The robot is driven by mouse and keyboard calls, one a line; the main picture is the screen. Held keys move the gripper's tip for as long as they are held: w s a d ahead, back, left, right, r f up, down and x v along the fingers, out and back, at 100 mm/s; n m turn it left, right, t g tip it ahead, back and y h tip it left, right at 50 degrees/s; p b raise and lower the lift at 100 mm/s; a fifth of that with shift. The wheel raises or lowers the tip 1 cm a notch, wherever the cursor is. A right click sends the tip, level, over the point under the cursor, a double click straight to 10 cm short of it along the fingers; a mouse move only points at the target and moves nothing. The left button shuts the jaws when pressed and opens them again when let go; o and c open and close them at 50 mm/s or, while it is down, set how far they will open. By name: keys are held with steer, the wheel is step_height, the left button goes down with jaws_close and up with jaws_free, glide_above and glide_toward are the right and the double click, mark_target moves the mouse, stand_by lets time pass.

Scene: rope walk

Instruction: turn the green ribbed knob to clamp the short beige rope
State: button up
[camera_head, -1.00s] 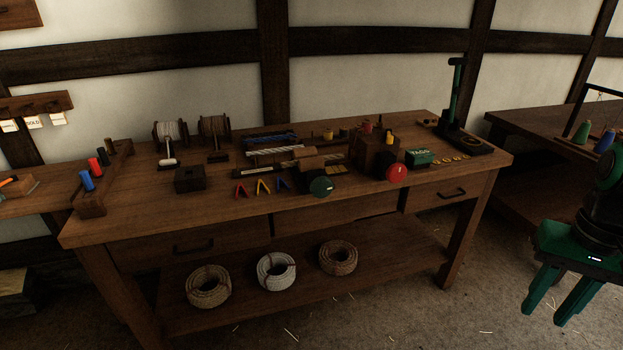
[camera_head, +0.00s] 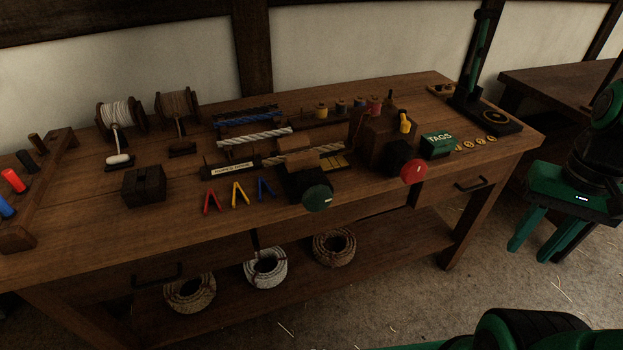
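The green ribbed knob (camera_head: 318,198) is on the front of a dark wooden clamp block (camera_head: 297,180) near the front edge of the bench. It has a small light mark on its face. A short beige rope (camera_head: 328,150) lies across the clamp, under or behind its brown upper block (camera_head: 293,141); whether it is pinched I cannot tell. My gripper (camera_head: 531,252) hangs at the right, beyond the bench's right end and well away from the knob. Its two green fingers are apart, with nothing between them.
A red knob (camera_head: 413,172) sits on another block right of the green one. A green TAGS box (camera_head: 437,145), a white rope (camera_head: 255,136) and coloured clips (camera_head: 238,194) lie nearby. A post stand (camera_head: 487,118) rises at the bench's right end. Floor in front is clear.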

steer(key=shift+w+d, duration=0.1)
steer(key=shift+o, duration=0.9)
steer(key=w+a+r+m, duration=0.2)
steer(key=w+a+r, duration=0.15)
steer(key=w, duration=0.35)
steer(key=m, duration=0.6)
glide_toward(315, 188)
steer(key=shift+s+d+f, duration=0.1)
steer(key=shift+d+f, duration=0.05)
steer(key=shift+d, duration=0.1)
steer(key=shift+a+f, duration=0.1)
steer(key=shift+a, duration=0.25)
steer(key=shift+a+f, duration=0.1)
steer(key=shift+f, duration=0.2)
step_height(315, 188, down, 10)
